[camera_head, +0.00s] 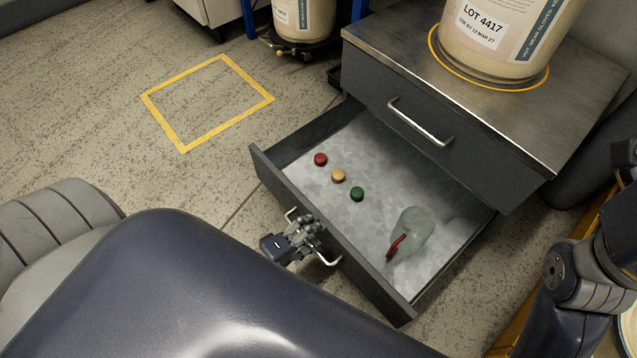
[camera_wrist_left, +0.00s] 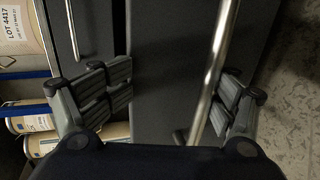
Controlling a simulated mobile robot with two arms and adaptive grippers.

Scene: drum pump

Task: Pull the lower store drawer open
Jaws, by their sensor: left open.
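The lower store drawer (camera_head: 345,255) stands pulled well out of the grey cabinet, its pale inside showing. Its metal bar handle (camera_head: 328,261) is on the front face. My left gripper (camera_head: 308,236) is at this handle. In the drawer lie a red cap (camera_head: 320,159), a yellow cap (camera_head: 338,176), a green cap (camera_head: 357,194) and a clear bottle with a red part (camera_head: 414,228). My right gripper is out of view.
The upper drawer (camera_head: 385,100) is shut. A drum labelled LOT 4417 (camera_head: 500,45) stands on the cabinet top (camera_head: 400,45) within a yellow ring. Another drum (camera_head: 303,18) stands behind. A yellow square (camera_head: 163,124) marks clear floor at left.

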